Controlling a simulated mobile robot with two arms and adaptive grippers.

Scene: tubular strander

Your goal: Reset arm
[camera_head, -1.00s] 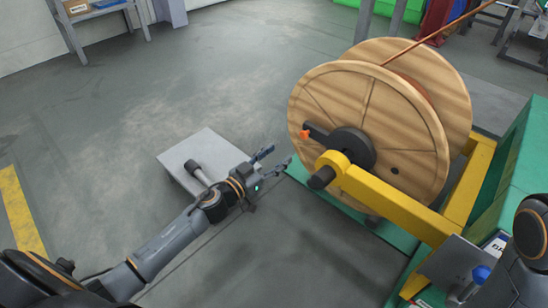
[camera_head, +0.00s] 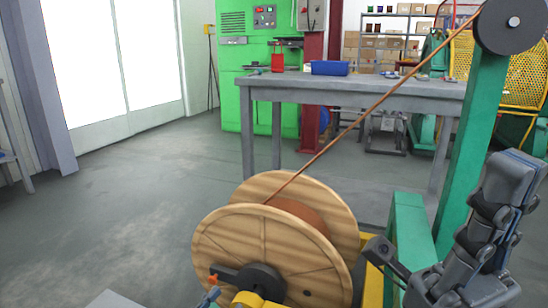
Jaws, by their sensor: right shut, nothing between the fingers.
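My right arm comes in at the lower right. Its gripper (camera_head: 517,172) points up, with its dark fingers together and nothing held. It is in front of the green post, to the right of the wooden spool (camera_head: 222,247).
A copper-coloured strand runs from the spool up to a dark pulley (camera_head: 508,22) on the green post (camera_head: 468,150). A grey workbench (camera_head: 370,88) with a blue bin (camera_head: 330,68) stands behind. A green cabinet (camera_head: 232,90) is farther back. The left floor is clear.

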